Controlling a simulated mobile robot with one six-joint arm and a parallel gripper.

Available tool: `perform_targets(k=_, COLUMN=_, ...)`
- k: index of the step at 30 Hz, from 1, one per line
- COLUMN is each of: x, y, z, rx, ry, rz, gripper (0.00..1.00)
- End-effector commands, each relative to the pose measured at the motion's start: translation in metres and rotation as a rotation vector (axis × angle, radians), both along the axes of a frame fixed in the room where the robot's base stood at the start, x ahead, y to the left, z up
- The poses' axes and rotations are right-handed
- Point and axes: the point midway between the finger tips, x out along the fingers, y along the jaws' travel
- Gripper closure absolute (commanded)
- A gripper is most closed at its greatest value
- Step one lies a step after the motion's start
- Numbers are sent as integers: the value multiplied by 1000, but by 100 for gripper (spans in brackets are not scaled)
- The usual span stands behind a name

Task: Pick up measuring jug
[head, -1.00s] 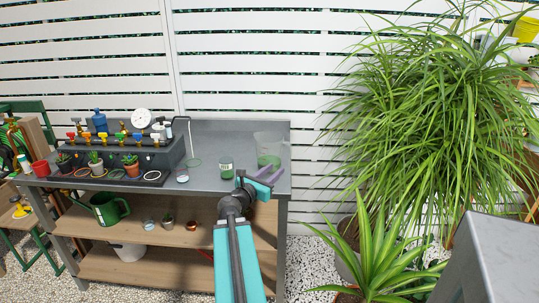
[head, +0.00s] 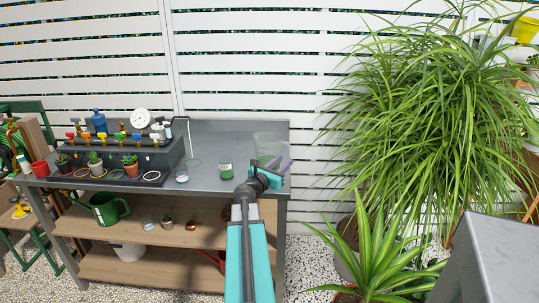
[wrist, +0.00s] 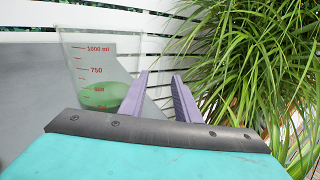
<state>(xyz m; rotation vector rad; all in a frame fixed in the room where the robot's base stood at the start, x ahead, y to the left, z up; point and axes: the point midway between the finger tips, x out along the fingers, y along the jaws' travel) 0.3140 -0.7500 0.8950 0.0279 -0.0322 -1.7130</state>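The measuring jug (head: 268,142) is clear, with green contents low inside. It stands at the right end of the grey bench top. In the wrist view the jug (wrist: 90,66) shows red marks, among them 1000 ml and 750. My gripper (head: 279,166) is in front of the jug in the head view and hides its lower part. In the wrist view its two purple fingers (wrist: 160,80) are apart with nothing between them. The jug lies left of them, its right edge behind the left finger. I cannot tell whether they touch.
A small glass with green contents (head: 226,170) stands left of my gripper, with a small clear dish (head: 182,177) beyond it. A black manifold with coloured valves (head: 145,160) and potted plants fill the left. A bushy plant (head: 420,120) stands right of the bench.

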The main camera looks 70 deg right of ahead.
Motion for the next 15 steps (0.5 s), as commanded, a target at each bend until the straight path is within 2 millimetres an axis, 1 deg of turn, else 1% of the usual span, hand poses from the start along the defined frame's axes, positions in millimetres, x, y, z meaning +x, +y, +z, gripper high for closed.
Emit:
perform_targets(k=8, x=0, y=-2, z=0, rx=0, ry=0, rz=0, gripper=71)
perform_targets(k=11, x=0, y=-8, z=1, rx=0, ry=0, rz=0, gripper=71)
perform_targets(k=15, x=-2, y=-21, z=1, rx=0, ry=0, rz=0, gripper=71)
